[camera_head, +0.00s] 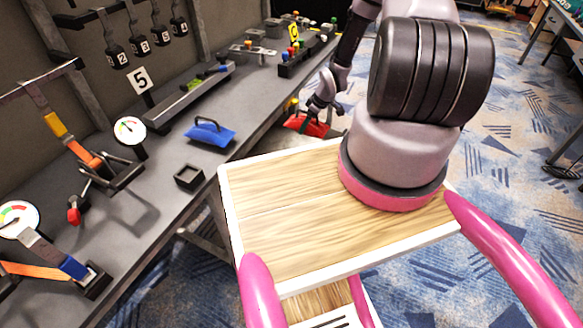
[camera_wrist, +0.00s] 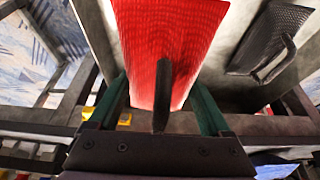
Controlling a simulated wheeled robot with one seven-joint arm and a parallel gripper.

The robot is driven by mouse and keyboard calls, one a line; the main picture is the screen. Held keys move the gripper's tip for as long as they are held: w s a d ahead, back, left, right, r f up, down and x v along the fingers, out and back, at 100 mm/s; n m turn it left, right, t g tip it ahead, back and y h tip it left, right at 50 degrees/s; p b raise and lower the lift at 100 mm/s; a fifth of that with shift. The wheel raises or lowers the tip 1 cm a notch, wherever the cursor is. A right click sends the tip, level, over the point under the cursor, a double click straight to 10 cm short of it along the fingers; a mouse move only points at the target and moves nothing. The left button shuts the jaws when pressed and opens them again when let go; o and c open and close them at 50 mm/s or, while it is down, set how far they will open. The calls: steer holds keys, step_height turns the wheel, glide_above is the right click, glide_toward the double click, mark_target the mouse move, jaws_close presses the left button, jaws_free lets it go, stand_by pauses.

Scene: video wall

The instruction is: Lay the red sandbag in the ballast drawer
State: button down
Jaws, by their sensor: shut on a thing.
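The red sandbag (camera_head: 306,125) hangs from my gripper (camera_head: 320,106) beside the long bench's right edge in the head view. In the wrist view the red sandbag (camera_wrist: 170,40) fills the top centre, with its dark strap handle (camera_wrist: 162,100) between the green fingers of my gripper (camera_wrist: 160,88). The gripper is shut on that handle. A pale grey tray-like surface, perhaps the ballast drawer (camera_wrist: 214,72), shows behind the bag in the wrist view. A dark textured piece with a handle (camera_wrist: 268,38) lies on it at the right. The bag hides part of this surface.
A blue sandbag (camera_head: 210,133) and a small square black holder (camera_head: 188,177) are on the bench (camera_head: 150,215). Gauges, levers and numbered hanging weights line the bench's left side. My own wooden top is in the foreground. Patterned carpet at the right is mostly clear.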

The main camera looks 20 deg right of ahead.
steer(key=shift+f, duration=0.45)
steer(key=shift+s+f, duration=0.1)
steer(key=shift+f, duration=5)
steer(key=shift+f, duration=0.2)
jaws_free()
